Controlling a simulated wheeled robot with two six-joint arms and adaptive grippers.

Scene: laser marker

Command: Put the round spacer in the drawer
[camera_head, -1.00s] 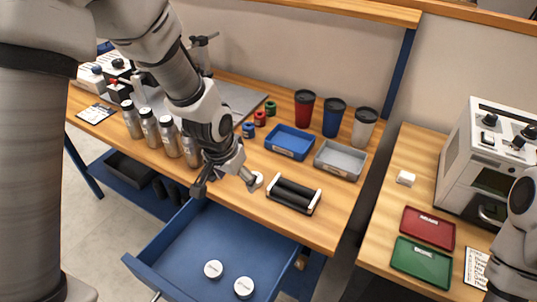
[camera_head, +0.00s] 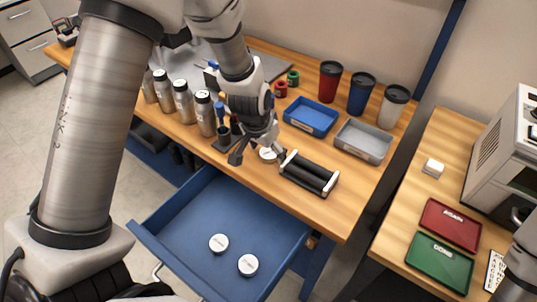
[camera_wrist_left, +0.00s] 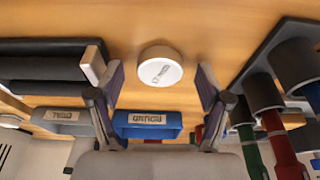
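The round spacer, a white disc with dark print on top (camera_head: 267,154), lies flat on the wooden table behind the open drawer. In the left wrist view the spacer (camera_wrist_left: 160,67) lies ahead of and between the fingers, without visible contact. My left gripper (camera_head: 259,157) is open and empty, pointing down close to the spacer; its spread fingers also show in the left wrist view (camera_wrist_left: 161,84). The blue drawer (camera_head: 190,218) is pulled out and holds two similar white discs, one at left (camera_head: 219,243) and one at right (camera_head: 248,264). My right gripper is out of view.
A black roller device (camera_head: 309,174) stands just right of the spacer. A dark holder with upright tools (camera_head: 226,138) is close on the left, beside several silver bottles (camera_head: 183,102). Blue (camera_head: 311,116) and grey (camera_head: 362,141) trays are behind. The drawer's middle is free.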

